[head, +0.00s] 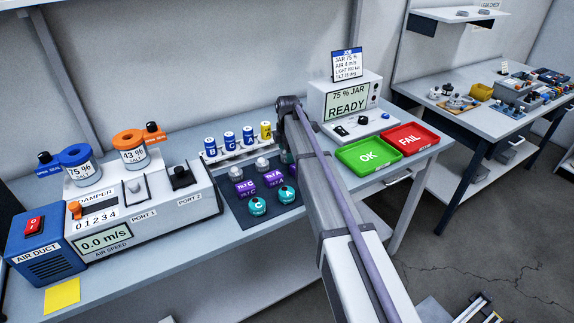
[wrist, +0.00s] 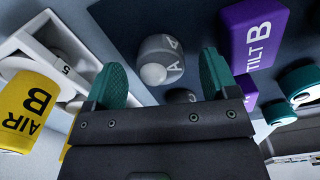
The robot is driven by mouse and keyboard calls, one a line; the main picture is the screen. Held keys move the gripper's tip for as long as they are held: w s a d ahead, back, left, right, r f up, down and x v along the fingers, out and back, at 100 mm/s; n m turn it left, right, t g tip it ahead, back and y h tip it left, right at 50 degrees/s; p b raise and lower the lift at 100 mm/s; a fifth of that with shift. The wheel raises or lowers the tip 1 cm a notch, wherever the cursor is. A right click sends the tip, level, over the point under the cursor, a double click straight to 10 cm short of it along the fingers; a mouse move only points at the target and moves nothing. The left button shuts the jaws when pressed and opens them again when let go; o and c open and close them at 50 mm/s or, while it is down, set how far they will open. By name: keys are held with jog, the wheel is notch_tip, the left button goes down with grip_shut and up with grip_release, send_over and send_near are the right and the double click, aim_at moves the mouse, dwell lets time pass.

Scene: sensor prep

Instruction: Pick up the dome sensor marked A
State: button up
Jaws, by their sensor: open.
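The dome sensor marked A (wrist: 162,60) is a grey cylinder with a pale rounded dome, standing on the dark mat (wrist: 110,15) in the wrist view. Its letter shows on the side. My gripper (wrist: 162,80) has teal fingertips spread wide, one at each side of the sensor in the picture, with nothing between them held. I cannot tell whether the fingertips are level with the sensor. Two other grey domes (head: 262,164) (head: 235,173) stand left of my arm.
A purple TILT B block (wrist: 252,35) and teal sensors (wrist: 290,92) stand close by on the right. A yellow AIR B cylinder (wrist: 27,110) and a white rack (wrist: 60,45) are on the left. Green OK (head: 368,156) and red FAIL (head: 410,138) trays lie right of my arm.

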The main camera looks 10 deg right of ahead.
notch_tip(320, 180, down, 2)
jog(key=shift+f+b, duration=0.1)
jog(key=shift+b, duration=0.25)
jog(key=shift+r, duration=0.25)
jog(key=shift+c, duration=0.3)
jog(key=c, duration=1)
jog(key=shift+o, duration=0.2)
jog(key=shift+p, duration=0.3)
